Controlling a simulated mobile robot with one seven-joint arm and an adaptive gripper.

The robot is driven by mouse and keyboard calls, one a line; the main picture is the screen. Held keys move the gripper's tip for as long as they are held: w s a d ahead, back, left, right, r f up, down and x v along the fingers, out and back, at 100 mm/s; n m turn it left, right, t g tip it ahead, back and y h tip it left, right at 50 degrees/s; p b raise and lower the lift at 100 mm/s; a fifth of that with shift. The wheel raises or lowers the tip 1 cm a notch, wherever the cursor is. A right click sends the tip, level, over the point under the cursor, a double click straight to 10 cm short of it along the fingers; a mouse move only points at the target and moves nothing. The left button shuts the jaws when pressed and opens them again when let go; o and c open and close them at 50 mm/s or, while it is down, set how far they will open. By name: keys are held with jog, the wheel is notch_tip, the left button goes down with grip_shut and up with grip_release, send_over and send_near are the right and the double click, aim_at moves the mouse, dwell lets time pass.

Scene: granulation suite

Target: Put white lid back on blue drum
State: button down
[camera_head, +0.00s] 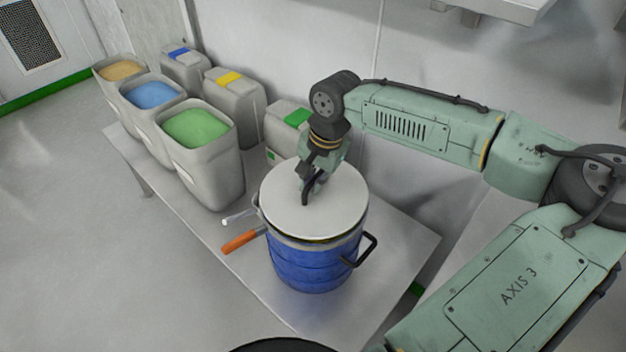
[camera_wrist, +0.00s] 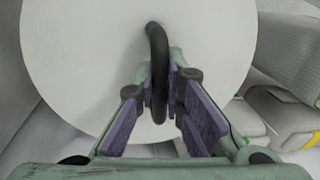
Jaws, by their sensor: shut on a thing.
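The white lid (camera_head: 335,205) is a round disc over the top of the blue drum (camera_head: 312,265) in the head view. A dark gap shows between the lid's front edge and the drum's rim, and I cannot tell whether the lid is fully seated. My gripper (camera_head: 311,192) points down at the lid's middle, shut on its black handle. In the wrist view the white lid (camera_wrist: 90,60) fills much of the picture, and my gripper's (camera_wrist: 160,95) pads are on both sides of the black handle (camera_wrist: 158,60). The drum is hidden there.
The drum stands on a grey table (camera_head: 345,310) against the wall. Open bins of green (camera_head: 199,128), blue (camera_head: 152,95) and tan (camera_head: 120,70) material stand further left. Closed canisters (camera_head: 235,97) stand behind them.

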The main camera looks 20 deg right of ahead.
aim_at(322, 197)
jog(key=shift+f+b, duration=0.6)
jog(key=shift+f, duration=0.45)
dwell(0.4)
jog(key=c, duration=1.6)
grip_release()
jog(key=shift+r, duration=0.1)
notch_tip(322, 197, up, 12)
jog(key=s+d, duration=0.1)
jog(key=shift+s+d, duration=0.35)
